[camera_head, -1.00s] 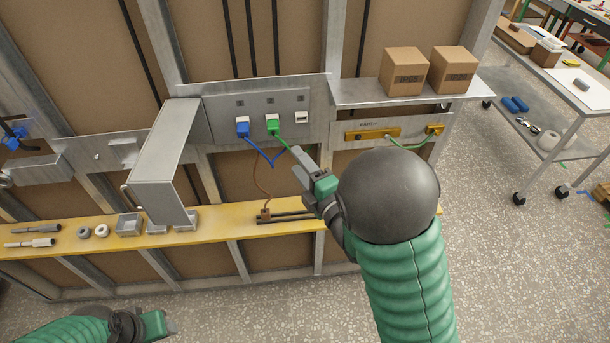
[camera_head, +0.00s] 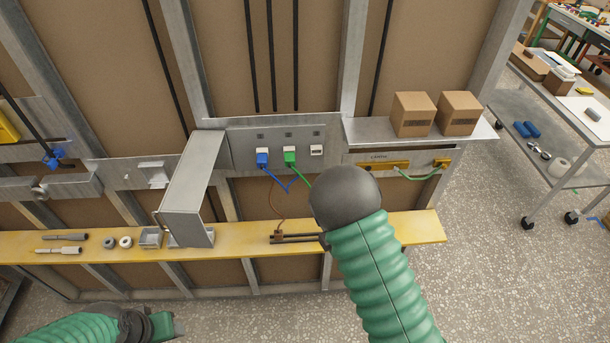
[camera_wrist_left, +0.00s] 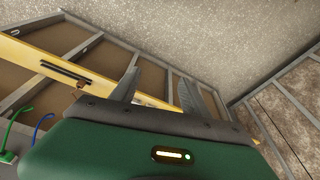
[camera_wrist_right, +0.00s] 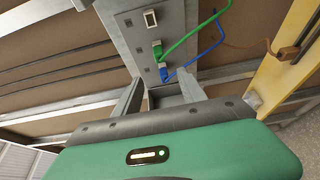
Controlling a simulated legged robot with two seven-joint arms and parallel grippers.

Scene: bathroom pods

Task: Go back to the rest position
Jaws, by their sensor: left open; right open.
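My left gripper (camera_head: 172,322) is low at the left edge of the head view, over the floor and away from the wall. In the left wrist view its two fingers (camera_wrist_left: 160,95) are spread and nothing is between them. My right gripper is hidden behind my dark wrist joint in the head view. In the right wrist view its fingers (camera_wrist_right: 162,92) are apart and empty, below the grey socket panel (camera_wrist_right: 140,25). The blue plug (camera_head: 262,159) and green plug (camera_head: 290,156) sit in the panel, with blue and green cables hanging from them.
A yellow shelf (camera_head: 220,244) runs along the wall with small parts on it. A grey open cover (camera_head: 190,195) juts out left of the panel. Two cardboard boxes (camera_head: 412,114) stand on a metal ledge. A trolley (camera_head: 560,110) stands at right; the floor in front is clear.

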